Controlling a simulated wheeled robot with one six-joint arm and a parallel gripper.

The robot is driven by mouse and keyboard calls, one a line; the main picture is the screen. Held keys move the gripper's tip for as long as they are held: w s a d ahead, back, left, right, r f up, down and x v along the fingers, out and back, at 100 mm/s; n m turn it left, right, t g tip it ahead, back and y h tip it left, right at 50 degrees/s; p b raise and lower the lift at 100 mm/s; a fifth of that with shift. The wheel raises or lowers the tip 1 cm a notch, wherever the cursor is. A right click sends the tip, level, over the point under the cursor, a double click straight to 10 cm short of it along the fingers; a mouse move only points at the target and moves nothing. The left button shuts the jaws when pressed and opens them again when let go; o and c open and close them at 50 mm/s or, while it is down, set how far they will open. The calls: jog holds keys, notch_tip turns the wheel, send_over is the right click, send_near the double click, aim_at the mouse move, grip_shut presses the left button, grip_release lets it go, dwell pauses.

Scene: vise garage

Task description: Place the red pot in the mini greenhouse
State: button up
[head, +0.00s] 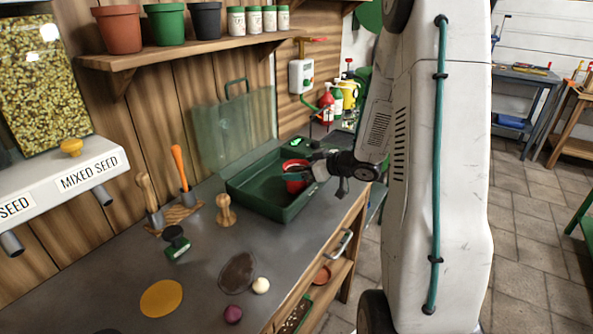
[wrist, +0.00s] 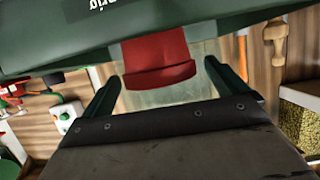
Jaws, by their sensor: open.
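The mini greenhouse is a dark green tray (head: 262,208) on the bench, with its clear lid (head: 233,125) raised at the back. In the wrist view its lettered green wall (wrist: 200,22) crosses the top. The red pot (head: 295,186) is within the tray's outline in the head view, near its right end. In the wrist view the red pot (wrist: 160,62) shows past that wall's edge, one end hidden. My gripper (head: 300,176) is open at the pot. In the wrist view my gripper's fingers (wrist: 165,78) stand apart, one each side of the pot; no contact shows.
A wooden dibber (head: 226,212), a tool holder (head: 174,214), a dark green stamp-like item (head: 177,244), a yellow disc (head: 161,298) and small bulbs (head: 261,286) lie left and in front. Pots and jars (head: 165,24) line the shelf above. Spray bottles (head: 327,106) stand behind.

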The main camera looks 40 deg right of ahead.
jog(key=v, duration=1)
notch_tip(320, 180, up, 10)
jog(key=a+m+g+h, duration=0.2)
jog(key=m+g+h, duration=0.1)
jog(key=h, duration=0.6)
jog(key=s+a+m+g+y, duration=0.1)
jog(key=s+a+g+y, duration=0.3)
jog(key=s+a, duration=1.8)
jog(key=a+g, duration=0.1)
jog(key=g, duration=0.3)
jog(key=shift+s+r, duration=0.35)
jog(key=shift+a, duration=0.15)
jog(key=shift+w, duration=0.25)
jog(key=shift+c, duration=0.4)
